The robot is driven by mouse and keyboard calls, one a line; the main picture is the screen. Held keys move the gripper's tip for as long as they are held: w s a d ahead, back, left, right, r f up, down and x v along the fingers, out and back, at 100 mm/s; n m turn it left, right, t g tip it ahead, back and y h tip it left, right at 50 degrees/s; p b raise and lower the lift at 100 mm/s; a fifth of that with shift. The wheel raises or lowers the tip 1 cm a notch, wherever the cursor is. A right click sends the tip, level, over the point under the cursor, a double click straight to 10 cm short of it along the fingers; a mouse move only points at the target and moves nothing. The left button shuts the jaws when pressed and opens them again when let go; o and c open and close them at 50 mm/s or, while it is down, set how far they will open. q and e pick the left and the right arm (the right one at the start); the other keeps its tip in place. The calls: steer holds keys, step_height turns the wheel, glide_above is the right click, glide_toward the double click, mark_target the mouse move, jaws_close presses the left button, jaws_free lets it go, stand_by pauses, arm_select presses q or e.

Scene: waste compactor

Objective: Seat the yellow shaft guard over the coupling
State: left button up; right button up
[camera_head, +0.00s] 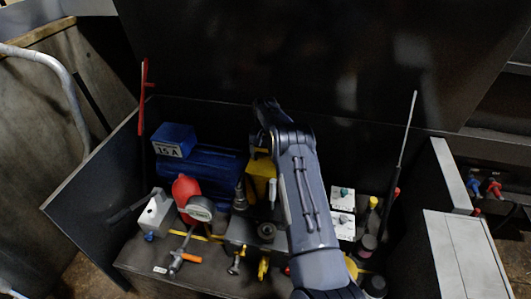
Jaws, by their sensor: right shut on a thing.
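The yellow shaft guard (262,168) shows as a yellow block just below my right gripper (262,150), at the middle of the compactor's equipment bay. My right gripper is shut on it, its fingertips mostly hidden by my own wrist and forearm. The guard stands right of the blue motor (205,172). I cannot make out the coupling, and I cannot tell whether the guard touches what lies beneath it. My left gripper is not in view.
A blue box marked 15 A (173,140) sits on the motor. Left of the guard are a red rounded vessel (184,188) and a gauge (201,209). A thin upright rod (406,138) rises farther right.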

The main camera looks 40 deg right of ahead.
mark_target(265, 162)
steer(key=shift+f+b, duration=1)
steer(key=shift+f, duration=0.45)
